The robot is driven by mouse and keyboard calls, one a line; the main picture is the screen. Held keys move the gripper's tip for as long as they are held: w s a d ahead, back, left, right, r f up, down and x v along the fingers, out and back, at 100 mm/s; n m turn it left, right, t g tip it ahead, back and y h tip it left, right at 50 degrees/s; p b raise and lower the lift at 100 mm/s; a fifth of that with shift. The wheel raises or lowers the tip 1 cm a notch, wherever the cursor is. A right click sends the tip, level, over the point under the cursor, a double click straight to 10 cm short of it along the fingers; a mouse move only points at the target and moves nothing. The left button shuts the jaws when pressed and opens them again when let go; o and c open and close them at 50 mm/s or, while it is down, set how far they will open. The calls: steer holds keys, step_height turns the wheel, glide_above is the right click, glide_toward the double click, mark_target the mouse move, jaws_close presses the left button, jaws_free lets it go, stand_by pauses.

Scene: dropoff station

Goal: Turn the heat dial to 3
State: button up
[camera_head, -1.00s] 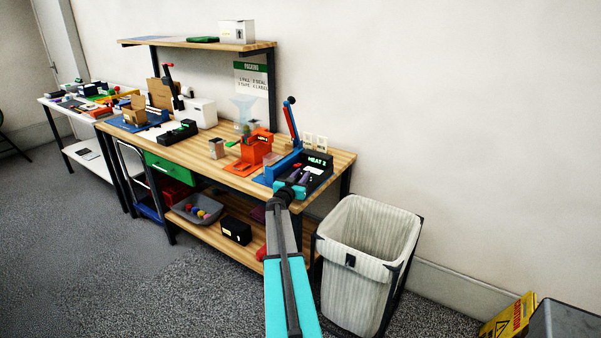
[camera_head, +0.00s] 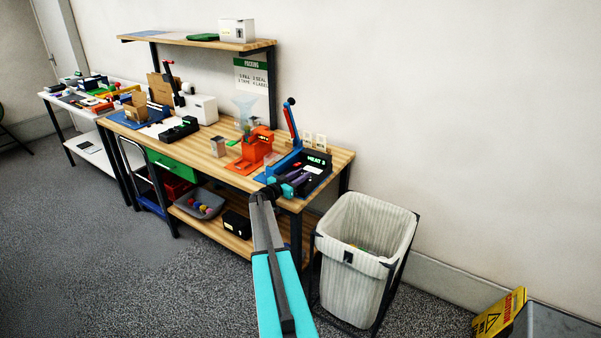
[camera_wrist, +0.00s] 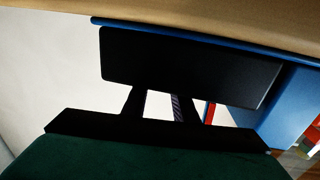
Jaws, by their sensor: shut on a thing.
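The blue and black heat sealer (camera_head: 318,176) stands at the right end of the wooden workbench. Its green display (camera_head: 317,160) reads HEAT 3. A lever (camera_head: 292,122) with a dark knob rises from its back. My gripper (camera_head: 288,186) is at the sealer's front left side, shut. The heat dial is hidden at the gripper in the head view, and I cannot make it out in the wrist view. The wrist view shows a dark panel (camera_wrist: 190,68) with blue parts (camera_wrist: 292,105) beside it, very close to the camera.
An orange device (camera_head: 256,146) stands left of the sealer on the workbench (camera_head: 222,163). A lined bin (camera_head: 362,262) stands at the bench's right end. A yellow caution sign (camera_head: 500,313) is at the lower right. Open carpet lies at the lower left.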

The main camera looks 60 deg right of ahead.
steer(key=shift+w+m+g+p, duration=0.15)
steer(key=shift+m+g+p, duration=0.15)
steer(key=shift+m+g, duration=0.45)
steer(key=o, duration=1)
steer(key=shift+o, duration=0.2)
steer(key=shift+a, duration=0.1)
steer(key=b+v, duration=0.4)
steer(key=v, duration=0.9)
steer(key=shift+w+a+r+b, duration=0.25)
steer(key=shift+a+b, duration=0.05)
steer(key=shift+b, duration=0.05)
